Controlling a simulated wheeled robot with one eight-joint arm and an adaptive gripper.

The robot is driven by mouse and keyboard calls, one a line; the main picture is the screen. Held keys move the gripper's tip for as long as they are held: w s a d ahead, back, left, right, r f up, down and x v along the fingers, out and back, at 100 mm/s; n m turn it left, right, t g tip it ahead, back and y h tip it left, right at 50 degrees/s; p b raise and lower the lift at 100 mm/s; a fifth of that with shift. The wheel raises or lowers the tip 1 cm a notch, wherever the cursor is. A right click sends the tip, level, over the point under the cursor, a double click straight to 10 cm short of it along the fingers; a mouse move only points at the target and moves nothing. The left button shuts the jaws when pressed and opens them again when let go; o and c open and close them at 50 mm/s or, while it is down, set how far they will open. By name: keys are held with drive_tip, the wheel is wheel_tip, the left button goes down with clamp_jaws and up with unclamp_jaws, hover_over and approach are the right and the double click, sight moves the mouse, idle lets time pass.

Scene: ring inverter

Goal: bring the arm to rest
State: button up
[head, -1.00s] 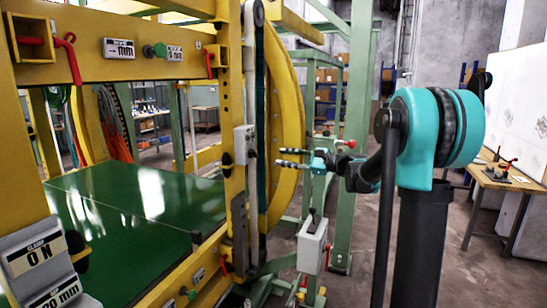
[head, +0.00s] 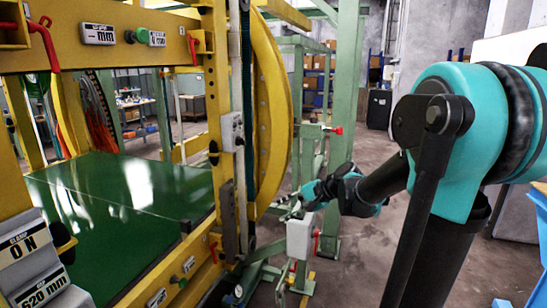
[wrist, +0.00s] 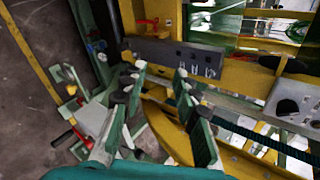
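My gripper (head: 292,207) is low beside the yellow ring inverter (head: 268,110), near the top of a grey box on a post (head: 300,236). Its fingers are small and partly lost against the green frame in the head view. In the wrist view my gripper (wrist: 156,75) has its two green fingers spread apart with nothing between them. The yellow machine frame lies beyond the fingertips there. My teal and black arm fills the right of the head view.
A green plate (head: 120,190) lies inside the yellow frame. A green post (head: 345,100) stands behind my gripper. The grey box (wrist: 98,118), with a red-handled lever (wrist: 70,140), is left of the fingers. Concrete floor is clear at lower right.

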drive_tip(key=s+d+f+n+h, duration=0.7)
drive_tip(key=s+d+f+h, duration=0.2)
drive_tip(key=s+d+f, duration=0.6)
drive_tip(key=s, duration=0.3)
drive_tip(key=shift+s+f+n+h, duration=0.3)
drive_tip(key=shift+s+f+n, duration=0.05)
drive_tip(key=shift+n, duration=0.05)
drive_tip(key=shift+d, duration=0.1)
